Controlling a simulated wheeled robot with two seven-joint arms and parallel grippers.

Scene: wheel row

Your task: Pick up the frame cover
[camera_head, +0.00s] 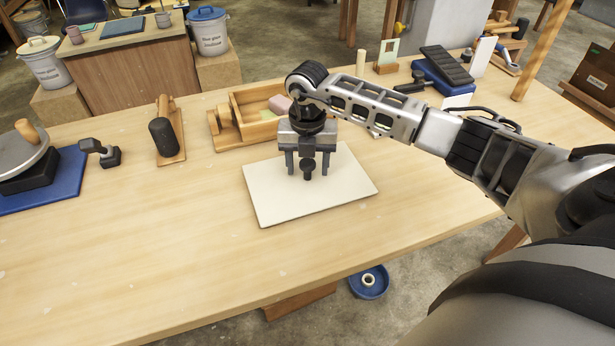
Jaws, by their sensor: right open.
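A pale, flat, rectangular board (330,190) lies on the wooden table, and it may be the frame cover; I cannot tell for sure. My right gripper (307,172) points down over the back middle part of this board. Its two fingers are apart, one on each side, and a dark knob-like part shows between them. I cannot tell if that part belongs to the gripper or to the board. Whether the fingertips touch the board is also unclear. My left gripper does not show.
Behind the board is a wooden tray (223,136) with blocks. A tool on a wooden base (174,152) and a dark small tool (103,153) stand left, beside a blue mat (66,189) with a round disc. The table's (140,255) front left is clear.

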